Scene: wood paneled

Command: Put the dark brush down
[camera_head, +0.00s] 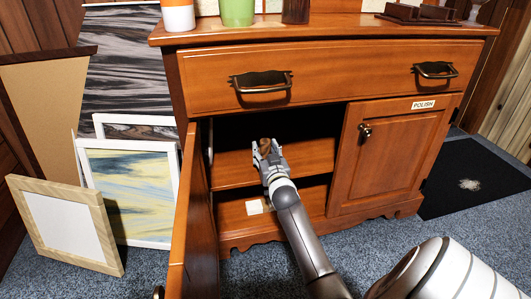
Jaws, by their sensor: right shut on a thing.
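My right gripper (266,156) reaches through the open left door of the wooden cabinet and is over its inner shelf (312,155). It is shut on a small brown thing, which I take to be the dark brush (265,146). The brush is small in view and partly hidden by the fingers. I cannot tell whether it touches the shelf. My left gripper is not in view.
The open cabinet door (193,230) stands to the left of my arm. The right door (395,155), labelled POLISH, is shut. Framed pictures (130,185) lean at left. A black mat (470,175) lies at right.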

